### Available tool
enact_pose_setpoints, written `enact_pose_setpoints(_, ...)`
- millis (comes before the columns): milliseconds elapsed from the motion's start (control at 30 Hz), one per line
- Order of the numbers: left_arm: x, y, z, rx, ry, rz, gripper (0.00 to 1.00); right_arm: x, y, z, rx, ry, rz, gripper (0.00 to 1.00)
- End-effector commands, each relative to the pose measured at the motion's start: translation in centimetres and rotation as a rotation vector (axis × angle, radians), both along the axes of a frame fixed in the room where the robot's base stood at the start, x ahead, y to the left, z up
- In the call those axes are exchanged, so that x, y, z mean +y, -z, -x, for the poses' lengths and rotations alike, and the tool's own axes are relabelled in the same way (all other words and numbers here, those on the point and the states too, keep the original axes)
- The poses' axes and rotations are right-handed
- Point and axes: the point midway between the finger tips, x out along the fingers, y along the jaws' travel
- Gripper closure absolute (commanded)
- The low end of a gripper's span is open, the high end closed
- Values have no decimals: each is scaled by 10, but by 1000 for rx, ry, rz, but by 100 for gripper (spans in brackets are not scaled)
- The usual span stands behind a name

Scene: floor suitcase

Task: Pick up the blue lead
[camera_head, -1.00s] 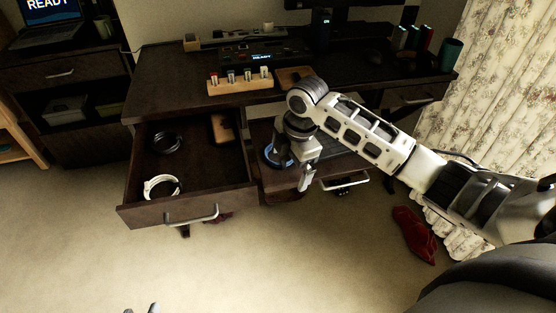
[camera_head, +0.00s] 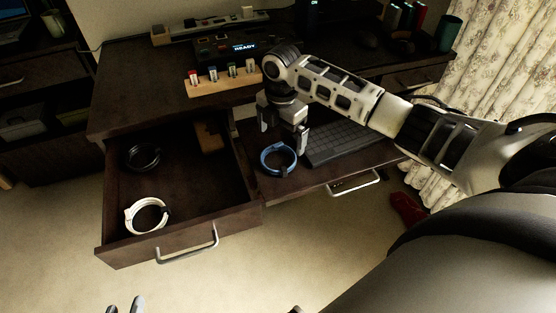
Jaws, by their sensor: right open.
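The blue lead (camera_head: 265,166) is a coiled ring lying on the pulled-out keyboard tray (camera_head: 318,181), left of the keyboard. My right gripper (camera_head: 281,146) is open above the coil, its fingers pointing down, one to each side. I cannot tell whether the fingertips touch the coil. My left gripper (camera_head: 125,307) shows only its tips at the bottom edge, over the floor, well away from the lead; its opening is hard to judge.
The open drawer (camera_head: 216,237) at left holds a white coil (camera_head: 146,216), a black coil (camera_head: 143,156) and a brown object (camera_head: 208,137). A dark keyboard (camera_head: 345,143) lies beside the blue lead. The desk (camera_head: 130,90) carries a wooden rack (camera_head: 222,81) with several small coloured items.

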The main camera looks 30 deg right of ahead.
Motion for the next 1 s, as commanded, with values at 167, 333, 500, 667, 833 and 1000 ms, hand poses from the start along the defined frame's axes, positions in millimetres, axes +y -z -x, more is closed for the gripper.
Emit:
enact_pose_setpoints(167,0,-2,-1,-9,1,0,64,0,13,1,1,0,0,0)
enact_pose_setpoints(333,0,2,-2,-11,2,0,64,5,35,3,3,0,0,0)
enact_pose_setpoints(500,0,5,-2,-13,4,-2,64,5,58,3,1,0,0,0)
enact_pose_setpoints(667,-1,3,-2,-17,4,-3,64,5,63,3,-1,-1,1,0)
enact_pose_setpoints(833,-1,2,-2,-18,5,-2,64,5,63,3,-1,-1,1,3)
enact_pose_setpoints(1000,-1,2,-2,-18,6,-1,64,5,63,3,-1,0,1,44)
